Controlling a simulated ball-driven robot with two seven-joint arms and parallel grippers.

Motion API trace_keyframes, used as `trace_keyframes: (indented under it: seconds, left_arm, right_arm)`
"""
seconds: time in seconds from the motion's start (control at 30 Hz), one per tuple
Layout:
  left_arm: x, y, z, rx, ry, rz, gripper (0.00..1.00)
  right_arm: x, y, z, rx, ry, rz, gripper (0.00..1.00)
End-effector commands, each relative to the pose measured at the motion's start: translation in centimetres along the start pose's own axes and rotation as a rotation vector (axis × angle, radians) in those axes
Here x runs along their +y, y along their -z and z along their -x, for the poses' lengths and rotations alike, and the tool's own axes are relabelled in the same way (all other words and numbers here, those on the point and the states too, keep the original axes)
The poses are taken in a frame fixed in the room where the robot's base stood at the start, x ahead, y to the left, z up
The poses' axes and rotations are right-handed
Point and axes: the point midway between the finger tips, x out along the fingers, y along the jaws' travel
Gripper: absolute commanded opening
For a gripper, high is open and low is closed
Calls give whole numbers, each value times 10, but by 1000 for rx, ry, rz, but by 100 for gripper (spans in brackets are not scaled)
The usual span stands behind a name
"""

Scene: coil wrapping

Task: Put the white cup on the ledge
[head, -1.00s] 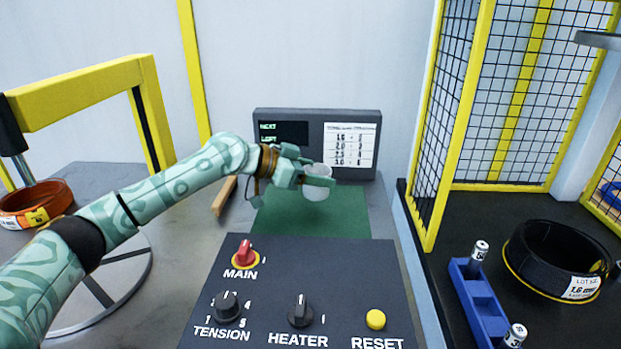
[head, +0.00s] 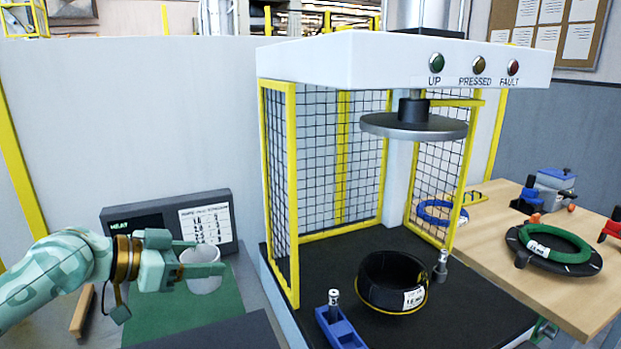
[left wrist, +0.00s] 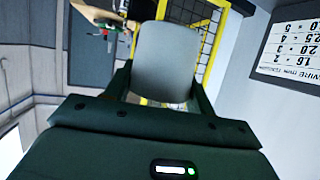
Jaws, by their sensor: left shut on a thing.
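The white cup (head: 203,285) is held in my left gripper (head: 208,257), above the green mat (head: 226,299) and in front of the dark display unit (head: 232,243) in the head view. The cup looks about upright there, and one finger covers part of its near side. In the left wrist view the cup (left wrist: 165,62) fills the space between the two fingers of my left gripper (left wrist: 163,85). I cannot tell which surface is the ledge. My right gripper is not in view.
A caged press (head: 400,58) stands in the middle, with a black coil (head: 372,290) and a blue holder (head: 338,328) on its dark base. A wooden table (head: 490,225) with a green coil (head: 553,246) is at the right. A wooden bar (head: 82,311) lies left of the mat.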

Motion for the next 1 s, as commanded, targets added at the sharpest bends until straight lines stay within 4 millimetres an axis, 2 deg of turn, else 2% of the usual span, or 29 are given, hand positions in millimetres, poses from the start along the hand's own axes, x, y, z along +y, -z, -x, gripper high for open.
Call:
trace_keyframes:
  seconds: [0.03,0.17,0.33,0.53,0.7,0.83,1.0]
  left_arm:
    - [20,7,3,2,-51,-15,33]
    - [65,8,19,1,-147,-50,33]
    - [100,-15,49,-3,-173,-62,33]
    - [120,-55,79,-5,-109,-35,33]
    - [127,-87,86,-4,-65,-16,33]
    - [133,-100,85,-4,-62,-19,33]
    - [134,-104,85,-10,-64,-25,33]
  right_arm:
    - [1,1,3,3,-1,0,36]
    - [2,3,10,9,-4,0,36]
    - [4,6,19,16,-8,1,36]
    - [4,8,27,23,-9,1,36]
    - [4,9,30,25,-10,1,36]
    - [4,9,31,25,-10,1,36]
    - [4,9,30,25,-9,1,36]
